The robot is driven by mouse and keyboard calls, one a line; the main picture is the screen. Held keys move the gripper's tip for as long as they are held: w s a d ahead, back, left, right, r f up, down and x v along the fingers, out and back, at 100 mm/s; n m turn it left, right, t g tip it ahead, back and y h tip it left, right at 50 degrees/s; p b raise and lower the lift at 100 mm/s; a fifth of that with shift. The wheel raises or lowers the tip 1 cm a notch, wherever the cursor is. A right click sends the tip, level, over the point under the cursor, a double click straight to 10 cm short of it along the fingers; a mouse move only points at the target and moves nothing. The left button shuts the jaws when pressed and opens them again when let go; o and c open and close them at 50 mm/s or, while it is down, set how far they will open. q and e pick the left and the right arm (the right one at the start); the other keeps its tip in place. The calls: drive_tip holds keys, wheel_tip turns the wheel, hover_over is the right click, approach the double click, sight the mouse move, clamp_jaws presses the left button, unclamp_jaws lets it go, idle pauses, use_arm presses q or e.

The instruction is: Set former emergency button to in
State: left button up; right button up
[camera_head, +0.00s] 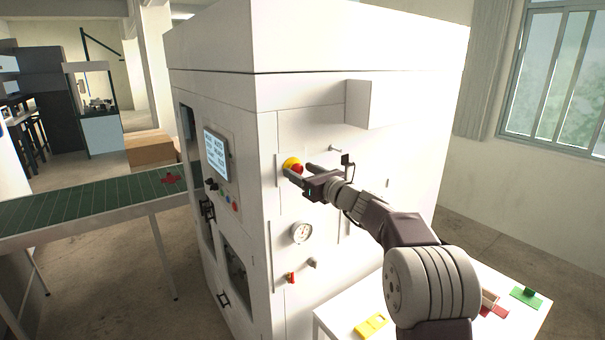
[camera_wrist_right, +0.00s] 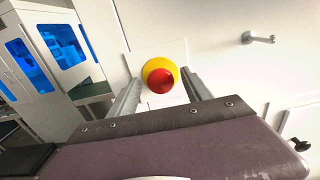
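The emergency button is a red knob (camera_head: 298,169) on a round yellow base (camera_head: 291,163), on the white front of the box former (camera_head: 350,220). It also shows in the right wrist view as a red button (camera_wrist_right: 160,80) ahead of my gripper. My right gripper (camera_head: 297,175) is at the button in the head view. In the wrist view its two fingers (camera_wrist_right: 160,94) are spread apart, one on each side of the button, with nothing held between them. I cannot tell whether it touches the button. My left gripper is not in view.
A screen panel (camera_head: 216,155) is on the former's left side. A gauge (camera_head: 301,232) and a red valve handle (camera_head: 291,277) sit below the button. A green conveyor (camera_head: 90,203) is at left; a white table (camera_head: 400,322) stands below.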

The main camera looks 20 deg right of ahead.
drive_tip(key=shift+s, duration=0.1)
drive_tip(key=b+v, duration=0.4)
drive_tip(key=v, duration=0.4)
drive_tip(key=shift+s, duration=0.4)
drive_tip(key=shift+w+d, duration=0.1)
drive_tip(key=shift+d, duration=0.05)
